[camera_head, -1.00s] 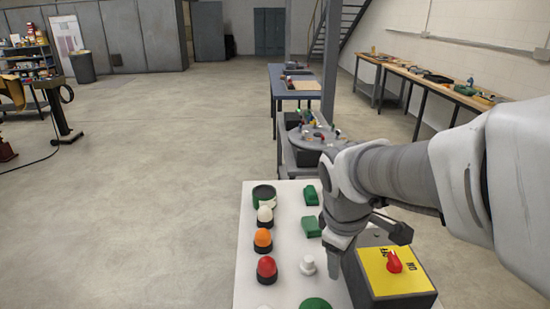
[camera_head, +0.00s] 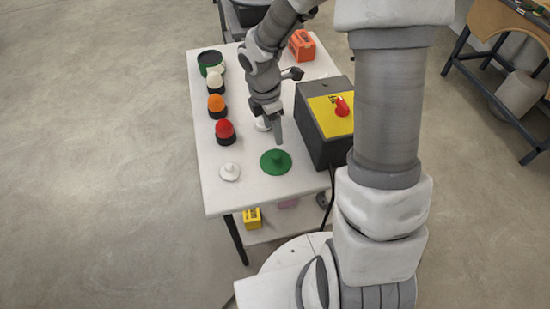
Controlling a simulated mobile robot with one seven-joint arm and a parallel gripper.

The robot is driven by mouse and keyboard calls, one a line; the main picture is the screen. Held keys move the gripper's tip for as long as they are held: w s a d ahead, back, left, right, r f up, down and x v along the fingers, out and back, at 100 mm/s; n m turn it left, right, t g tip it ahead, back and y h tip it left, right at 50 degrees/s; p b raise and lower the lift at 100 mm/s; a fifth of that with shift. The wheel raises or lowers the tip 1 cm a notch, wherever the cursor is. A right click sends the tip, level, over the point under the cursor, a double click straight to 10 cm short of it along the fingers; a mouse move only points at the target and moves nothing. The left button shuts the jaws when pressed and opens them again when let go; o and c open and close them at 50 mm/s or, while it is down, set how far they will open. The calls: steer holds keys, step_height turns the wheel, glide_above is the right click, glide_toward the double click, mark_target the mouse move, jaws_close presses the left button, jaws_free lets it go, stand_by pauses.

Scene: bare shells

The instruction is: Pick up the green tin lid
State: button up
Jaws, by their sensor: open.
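The green tin lid (camera_head: 275,162) is a round green disc with a small knob in its middle. It lies flat near the front of the white table (camera_head: 222,192). My gripper (camera_head: 276,138) points down just above and behind the lid, apart from it as far as I can see. It looks empty, and the gap between the fingers is hard to see from this side. At the back left of the table stands a dark green open tin (camera_head: 210,62).
A white knobbed piece (camera_head: 230,171) lies left of the lid. Red (camera_head: 225,131), orange (camera_head: 217,105) and white (camera_head: 215,80) domed lamps line the left edge. A black box with a yellow top (camera_head: 325,120) stands close on the right. An orange block (camera_head: 302,45) is at the back.

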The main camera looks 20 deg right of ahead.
steer(key=b, duration=0.1)
glide_above(275, 156)
step_height(275, 156, down, 7)
steer(key=shift+s, duration=0.15)
steer(key=shift+f+b, duration=0.4)
steer(key=shift+f, duration=2.35)
steer(key=shift+c, duration=0.2)
jaws_close()
